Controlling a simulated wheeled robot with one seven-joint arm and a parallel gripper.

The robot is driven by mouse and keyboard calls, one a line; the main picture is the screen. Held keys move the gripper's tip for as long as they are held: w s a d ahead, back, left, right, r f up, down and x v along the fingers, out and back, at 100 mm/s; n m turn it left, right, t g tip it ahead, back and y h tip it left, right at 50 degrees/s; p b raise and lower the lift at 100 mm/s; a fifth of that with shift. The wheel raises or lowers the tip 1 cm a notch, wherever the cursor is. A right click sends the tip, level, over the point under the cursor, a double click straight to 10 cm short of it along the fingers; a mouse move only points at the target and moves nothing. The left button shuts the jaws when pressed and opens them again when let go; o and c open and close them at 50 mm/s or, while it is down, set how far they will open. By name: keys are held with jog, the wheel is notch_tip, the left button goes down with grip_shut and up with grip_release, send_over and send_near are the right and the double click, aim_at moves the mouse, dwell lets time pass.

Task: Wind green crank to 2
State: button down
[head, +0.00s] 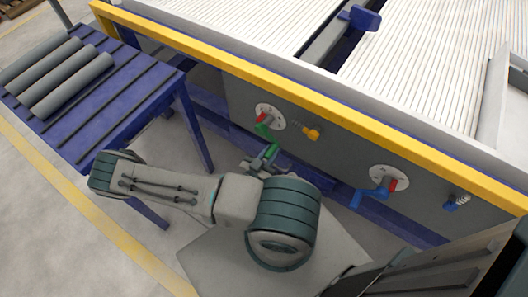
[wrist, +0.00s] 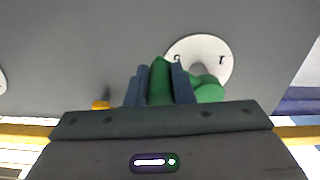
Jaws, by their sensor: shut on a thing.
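The green crank (head: 265,131) is on a white round dial (head: 277,117) on the dark front panel of the machine, with a red part beside its hub. Its arm hangs down and to the right from the hub. My gripper (head: 262,160) is at the crank's lower end. In the wrist view the blue-grey fingers of my gripper (wrist: 160,88) are shut on the green crank's handle (wrist: 159,82). Its hub end (wrist: 208,90) shows to the right, before the dial (wrist: 218,57). The dial marks there look inverted and partly hidden; I cannot read them surely.
A yellow knob on a spring (head: 311,134) is right of the green crank. A blue crank (head: 372,196) with its own dial and a blue knob (head: 456,202) are further right. A yellow rail (head: 330,112) runs above. A blue table (head: 120,107) bears grey pipes (head: 72,85) at left.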

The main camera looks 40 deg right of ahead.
dwell(0.4)
jog(key=c, duration=1.3)
grip_release()
jog(key=shift+o, duration=0.2)
jog(key=v, duration=1.4)
jog(key=shift+d, duration=0.1)
